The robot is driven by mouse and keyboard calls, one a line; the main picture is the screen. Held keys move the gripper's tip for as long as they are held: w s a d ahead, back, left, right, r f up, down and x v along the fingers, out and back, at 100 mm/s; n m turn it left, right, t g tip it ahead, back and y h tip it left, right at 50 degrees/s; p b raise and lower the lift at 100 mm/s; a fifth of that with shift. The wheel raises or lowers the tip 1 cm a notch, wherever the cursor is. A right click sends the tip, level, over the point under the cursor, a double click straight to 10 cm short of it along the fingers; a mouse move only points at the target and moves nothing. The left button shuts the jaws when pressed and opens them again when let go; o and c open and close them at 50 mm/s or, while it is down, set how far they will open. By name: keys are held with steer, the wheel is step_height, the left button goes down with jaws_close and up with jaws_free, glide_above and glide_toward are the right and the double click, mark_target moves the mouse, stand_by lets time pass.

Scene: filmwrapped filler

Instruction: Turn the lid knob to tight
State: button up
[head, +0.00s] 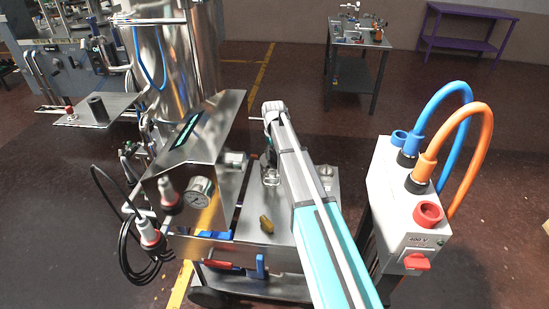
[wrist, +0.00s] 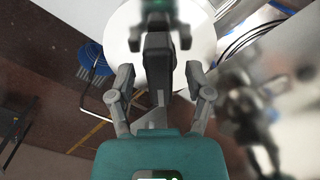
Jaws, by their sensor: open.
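In the wrist view my gripper (wrist: 161,72) is open, with one finger on each side of a dark upright part (wrist: 158,62). Gaps show between the fingers and this part; I cannot tell whether it is the lid knob. A pale round disc (wrist: 205,42), possibly the lid, lies behind it. The top of the dark part is blurred, and no tight mark can be read. In the head view my arm reaches over the steel cart (head: 285,258), and its end hides most of my gripper and what is under it.
A steel machine with a gauge (head: 199,192) and a tall shiny vessel (head: 175,65) stands left of my arm. A white power box (head: 400,195) with blue and orange hoses stands right.

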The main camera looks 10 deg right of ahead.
steer(key=shift+f, duration=0.25)
steer(key=shift+c, duration=0.3)
steer(key=shift+d, duration=0.1)
jaws_close()
